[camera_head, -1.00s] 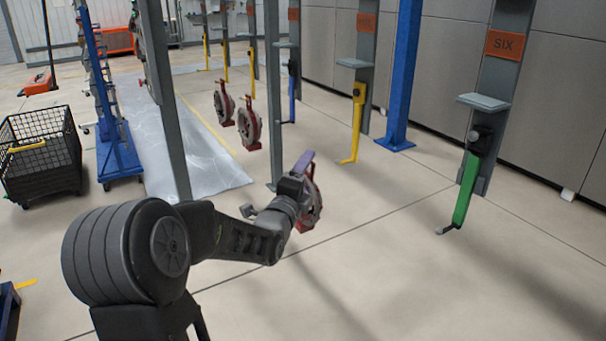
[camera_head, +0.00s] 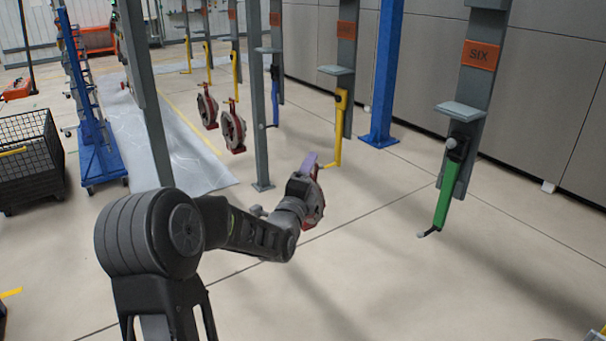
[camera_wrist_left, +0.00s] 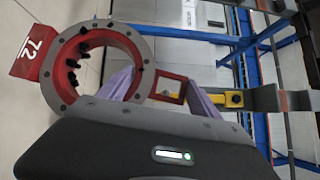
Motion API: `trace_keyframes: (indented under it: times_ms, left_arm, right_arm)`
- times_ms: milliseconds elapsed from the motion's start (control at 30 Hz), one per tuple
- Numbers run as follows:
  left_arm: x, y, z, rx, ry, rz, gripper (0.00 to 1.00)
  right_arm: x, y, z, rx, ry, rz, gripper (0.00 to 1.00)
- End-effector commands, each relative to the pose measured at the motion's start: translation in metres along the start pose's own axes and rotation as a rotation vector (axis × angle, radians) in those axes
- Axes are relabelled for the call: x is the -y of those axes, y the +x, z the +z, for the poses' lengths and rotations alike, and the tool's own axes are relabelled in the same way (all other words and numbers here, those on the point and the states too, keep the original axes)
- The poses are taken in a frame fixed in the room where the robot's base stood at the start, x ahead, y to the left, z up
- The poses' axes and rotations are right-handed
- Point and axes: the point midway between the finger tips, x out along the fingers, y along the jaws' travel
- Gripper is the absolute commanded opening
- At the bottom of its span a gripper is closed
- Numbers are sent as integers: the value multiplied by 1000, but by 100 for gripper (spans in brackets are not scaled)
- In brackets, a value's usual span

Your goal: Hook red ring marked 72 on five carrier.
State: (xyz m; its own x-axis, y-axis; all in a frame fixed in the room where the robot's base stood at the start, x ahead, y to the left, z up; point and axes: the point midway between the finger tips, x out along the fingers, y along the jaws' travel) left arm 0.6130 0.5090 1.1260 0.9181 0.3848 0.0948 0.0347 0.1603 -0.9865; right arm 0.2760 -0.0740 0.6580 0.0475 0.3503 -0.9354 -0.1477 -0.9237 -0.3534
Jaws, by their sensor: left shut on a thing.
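The red ring with a grey flange (camera_wrist_left: 58,88) has a red tag marked 72 (camera_wrist_left: 34,52) in the left wrist view. My left gripper (camera_wrist_left: 160,88) has purple fingers and is shut on the ring's red square handle. In the head view the ring (camera_head: 316,203) hangs at the end of my left arm, partly hidden by the wrist. A carrier with a yellow hook (camera_head: 340,125) stands just beyond, its orange sign (camera_head: 346,33) too small to read. In that picture the hook's lower end appears just right of my purple fingertips; the depth gap is unclear. My right gripper is not in view.
The carrier marked SIX (camera_head: 481,55) with a green hook (camera_head: 441,200) stands at right. A blue post (camera_head: 386,80) stands behind the yellow hook. A black mesh bin (camera_head: 30,160) is at left. The front floor is clear.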

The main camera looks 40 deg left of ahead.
Motion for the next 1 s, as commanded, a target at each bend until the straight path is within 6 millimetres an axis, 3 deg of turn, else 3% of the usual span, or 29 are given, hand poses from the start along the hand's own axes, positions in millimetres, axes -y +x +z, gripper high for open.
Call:
trace_keyframes:
  times_ms: [700,1000]
  left_arm:
    - [4,33,-28,0,0,-8,1]
    - [-9,40,-37,0,1,-10,1]
  right_arm:
    - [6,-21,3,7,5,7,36]
    - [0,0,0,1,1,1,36]
